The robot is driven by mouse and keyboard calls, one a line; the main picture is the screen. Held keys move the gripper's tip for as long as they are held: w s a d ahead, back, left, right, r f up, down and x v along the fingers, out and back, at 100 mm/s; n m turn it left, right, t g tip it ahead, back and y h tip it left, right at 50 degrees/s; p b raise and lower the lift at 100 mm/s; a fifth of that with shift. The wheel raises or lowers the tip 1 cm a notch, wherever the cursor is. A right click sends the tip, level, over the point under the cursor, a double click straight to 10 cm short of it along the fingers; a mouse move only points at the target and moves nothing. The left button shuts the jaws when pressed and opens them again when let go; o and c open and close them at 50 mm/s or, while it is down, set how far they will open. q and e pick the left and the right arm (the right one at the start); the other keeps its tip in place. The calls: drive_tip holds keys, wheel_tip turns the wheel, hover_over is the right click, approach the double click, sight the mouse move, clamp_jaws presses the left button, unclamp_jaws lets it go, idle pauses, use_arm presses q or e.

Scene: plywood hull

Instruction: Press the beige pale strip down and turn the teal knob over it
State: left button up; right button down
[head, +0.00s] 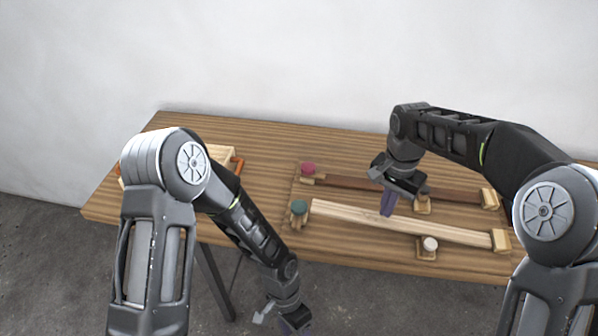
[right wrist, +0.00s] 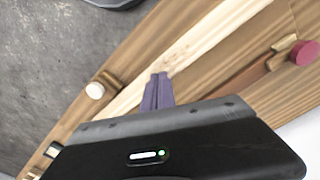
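The beige pale strip (head: 345,214) runs across the right half of the table in the head view. Its left end lies beside the teal knob (head: 299,207), which sits on a small wooden block; its right end meets a wooden block. My right gripper (head: 387,208) has its purple fingers together, pointing down at the middle of the strip. In the right wrist view the fingertips (right wrist: 158,76) overlap the pale strip (right wrist: 185,50); I cannot tell if they touch it. My left gripper (head: 296,328) hangs low before the table's front edge, partly cut off by the frame.
A dark brown strip (head: 360,184) lies behind, with a pink knob (head: 308,168) at its left end. A white knob (head: 430,243) stands at the pale strip's front side. A wooden box with orange handles (head: 238,164) is partly hidden behind my left arm.

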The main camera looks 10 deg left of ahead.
use_arm(q)
drive_tip(key=w+a+r+m+y, duration=0.5)
drive_tip(key=w+r+m, duration=0.15)
drive_tip(key=r, duration=0.25)
wheel_tip(320, 180, up, 24)
drive_tip(key=m+t+h, duration=0.3)
drive_tip(key=m, duration=0.3)
hover_over(299, 205)
drive_tip(key=shift+f, duration=0.2)
wheel_tip(299, 205, down, 12)
drive_tip(key=shift+f, duration=0.1)
clamp_jaws()
